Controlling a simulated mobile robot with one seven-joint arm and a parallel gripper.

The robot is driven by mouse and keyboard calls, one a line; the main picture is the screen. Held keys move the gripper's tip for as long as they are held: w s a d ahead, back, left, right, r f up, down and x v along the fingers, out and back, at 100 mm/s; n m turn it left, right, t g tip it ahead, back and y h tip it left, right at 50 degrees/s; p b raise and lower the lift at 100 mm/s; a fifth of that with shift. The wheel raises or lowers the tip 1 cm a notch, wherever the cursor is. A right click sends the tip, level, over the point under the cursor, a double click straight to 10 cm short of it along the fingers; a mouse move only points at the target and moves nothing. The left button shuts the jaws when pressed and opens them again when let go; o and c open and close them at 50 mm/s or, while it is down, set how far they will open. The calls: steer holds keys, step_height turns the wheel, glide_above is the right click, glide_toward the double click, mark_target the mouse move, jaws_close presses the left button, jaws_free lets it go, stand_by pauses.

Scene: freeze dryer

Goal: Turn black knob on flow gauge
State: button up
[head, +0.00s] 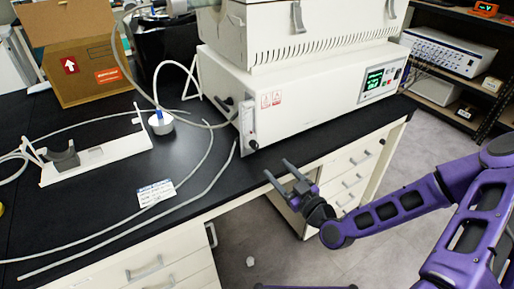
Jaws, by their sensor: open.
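The flow gauge (248,120) is a narrow upright strip on the left end of the white freeze dryer's front (310,105). Its small black knob (253,145) sticks out at the bottom of the gauge, just above the black bench top. My gripper (277,169) is open and empty. In the picture it is below and to the right of the knob, near the front edge of the bench, and apart from the knob. Its two grey fingers point up and left toward the gauge. Nothing hides the knob.
A lit display panel (377,82) is on the dryer's right front. Loose pale tubes (186,186) and a label card (156,192) lie on the black bench (110,215) at left. A white stand (97,157) and a cardboard box (85,60) are farther left. Drawers (352,180) are under the bench.

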mark_target(257, 147)
steer(key=x, duration=1.2)
steer(key=shift+c, duration=0.2)
jaws_close()
